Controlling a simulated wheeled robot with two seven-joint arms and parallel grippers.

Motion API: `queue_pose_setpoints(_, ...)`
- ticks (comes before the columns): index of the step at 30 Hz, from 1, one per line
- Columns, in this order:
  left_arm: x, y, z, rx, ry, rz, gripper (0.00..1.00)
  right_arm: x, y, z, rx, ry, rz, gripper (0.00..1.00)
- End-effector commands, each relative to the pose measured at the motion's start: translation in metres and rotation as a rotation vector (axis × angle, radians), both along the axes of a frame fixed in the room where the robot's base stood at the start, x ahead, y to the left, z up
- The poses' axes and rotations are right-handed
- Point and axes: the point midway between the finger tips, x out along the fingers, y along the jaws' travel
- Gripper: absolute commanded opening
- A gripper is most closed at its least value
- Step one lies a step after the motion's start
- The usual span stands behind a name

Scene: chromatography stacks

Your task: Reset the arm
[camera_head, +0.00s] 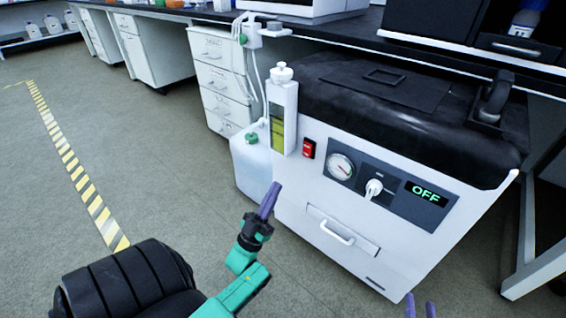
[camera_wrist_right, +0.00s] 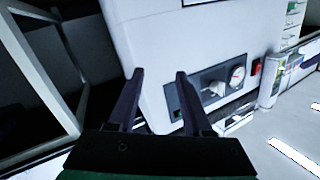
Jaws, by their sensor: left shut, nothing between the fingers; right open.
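My left gripper (camera_head: 270,200), with purple fingers on a teal arm, is shut and empty. It hangs in the air in front of the white machine (camera_head: 290,215), left of its drawer handle. My right gripper (camera_head: 420,306) shows only its purple fingertips at the bottom edge of the head view. In the right wrist view its two fingers (camera_wrist_right: 155,90) are apart with nothing between them, and the machine's front panel is beyond them. The panel has a gauge (camera_head: 341,166), a white knob (camera_head: 374,188) and a display (camera_head: 426,193) reading OFF.
A red switch (camera_head: 309,148) and a bottle with yellow-green liquid (camera_head: 283,120) are at the machine's left side. A translucent jug (camera_head: 250,165) stands on the floor beside it. White drawer cabinets (camera_head: 217,75) line the bench. The floor at left, with a striped line (camera_head: 75,170), is clear.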

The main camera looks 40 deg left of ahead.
Motion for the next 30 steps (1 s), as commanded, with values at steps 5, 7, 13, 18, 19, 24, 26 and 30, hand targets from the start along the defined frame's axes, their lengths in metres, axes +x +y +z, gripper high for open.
queue_pose_setpoints(5,-0.01,0.0,-0.008,0.0,0.0,0.0,0.0,-0.005,0.0,-0.007,-0.003,0.024,0.003,0.5)
queue_pose_setpoints(7,-0.01,0.0,-0.008,0.0,0.0,0.0,0.0,-0.005,0.0,-0.008,-0.003,0.024,0.003,0.5)
queue_pose_setpoints(13,-0.01,0.0,-0.008,0.0,0.0,0.0,0.0,-0.005,0.001,-0.007,-0.003,0.024,0.004,0.5)
queue_pose_setpoints(18,-0.01,0.0,-0.008,0.0,-0.001,0.0,0.0,-0.005,0.001,-0.007,-0.003,0.023,0.004,0.5)
queue_pose_setpoints(19,-0.01,0.0,-0.008,0.0,-0.001,0.0,0.0,-0.005,0.001,-0.007,-0.003,0.023,0.004,0.5)
queue_pose_setpoints(24,0.002,-0.013,-0.01,-0.018,0.094,-0.028,0.0,-0.008,0.001,-0.006,-0.012,0.048,0.01,0.5)
queue_pose_setpoints(26,0.015,-0.033,-0.018,-0.038,0.218,-0.067,0.0,-0.014,0.001,-0.007,-0.02,0.079,0.017,0.5)
queue_pose_setpoints(30,0.031,-0.104,-0.054,-0.08,0.597,-0.199,0.0,-0.033,0.003,-0.014,-0.045,0.176,0.042,0.5)
